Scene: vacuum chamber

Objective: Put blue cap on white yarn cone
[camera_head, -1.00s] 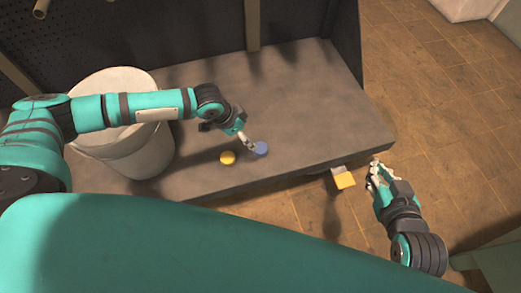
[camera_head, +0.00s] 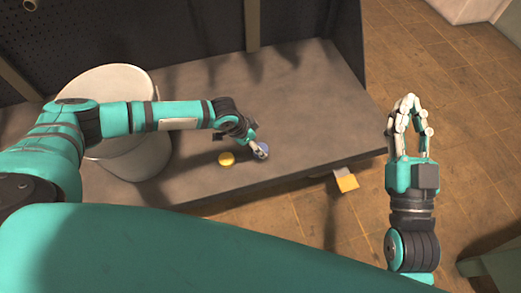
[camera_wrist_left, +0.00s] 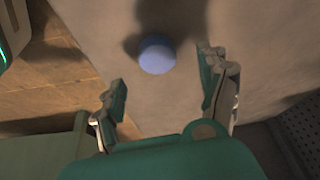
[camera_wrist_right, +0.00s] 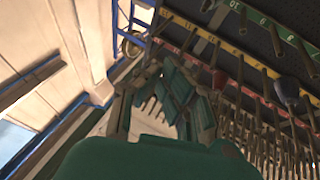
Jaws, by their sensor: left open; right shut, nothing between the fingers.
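The blue cap (camera_head: 264,147) lies on the grey bench top, partly hidden behind my left gripper (camera_head: 257,150) in the head view. In the left wrist view the round blue cap (camera_wrist_left: 157,56) lies just beyond the gap between the open fingers (camera_wrist_left: 165,84), nearer the right finger. Nothing is held there. My right gripper (camera_head: 410,108) is shut and empty, raised over the floor to the right of the bench, fingers pointing away. It also shows in the right wrist view (camera_wrist_right: 162,90). I cannot make out a white yarn cone in any view.
A yellow cap (camera_head: 226,159) lies close left of the blue cap. A large white bucket (camera_head: 125,150) stands on the bench's left. A small yellow-and-white item (camera_head: 346,181) is at the bench's front edge. A peg rack (camera_wrist_right: 270,85) fills the right wrist view's right side.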

